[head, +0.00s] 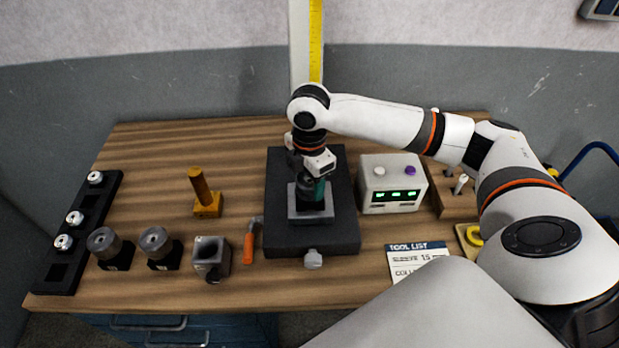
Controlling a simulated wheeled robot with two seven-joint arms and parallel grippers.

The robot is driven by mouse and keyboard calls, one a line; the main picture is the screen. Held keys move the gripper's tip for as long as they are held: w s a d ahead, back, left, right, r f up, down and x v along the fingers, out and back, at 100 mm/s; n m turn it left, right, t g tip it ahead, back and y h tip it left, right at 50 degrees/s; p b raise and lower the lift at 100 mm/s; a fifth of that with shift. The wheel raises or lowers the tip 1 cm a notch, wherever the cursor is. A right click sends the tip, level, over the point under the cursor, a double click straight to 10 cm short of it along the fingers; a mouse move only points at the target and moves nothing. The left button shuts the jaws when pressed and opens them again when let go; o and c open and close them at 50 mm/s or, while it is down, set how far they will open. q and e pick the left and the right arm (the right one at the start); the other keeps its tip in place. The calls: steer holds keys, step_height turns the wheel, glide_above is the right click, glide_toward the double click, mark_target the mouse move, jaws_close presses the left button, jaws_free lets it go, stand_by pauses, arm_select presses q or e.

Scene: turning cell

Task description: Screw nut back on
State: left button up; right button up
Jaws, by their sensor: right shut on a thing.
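My right gripper (315,184) points down over the grey block (308,217) on the black plate (287,243). It is shut on a small part, probably the nut, which the fingers mostly hide. A teal piece (319,188) shows beside the fingers, above the block. I cannot tell how the nut sits on any thread. My left gripper is not in view.
A control box (393,185) with green displays stands close right of the plate. An orange-handled tool (249,243), a square grey holder (211,258), two round knurled parts (103,243) and a brass post (203,192) stand left. A black rack (66,273) lies far left.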

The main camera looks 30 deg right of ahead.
steer(key=m+p, duration=0.3)
steer(key=p, duration=0.2)
steer(key=m+p, duration=0.4)
steer(key=p, duration=0.1)
steer(key=shift+r+m, duration=0.2)
steer(key=shift+m, duration=0.1)
steer(key=shift+f+m, duration=0.25)
steer(key=shift+m, duration=0.55)
steer(key=m, duration=0.2)
steer(key=shift+m, duration=0.3)
steer(key=m, duration=0.7)
steer(key=o, duration=1.1)
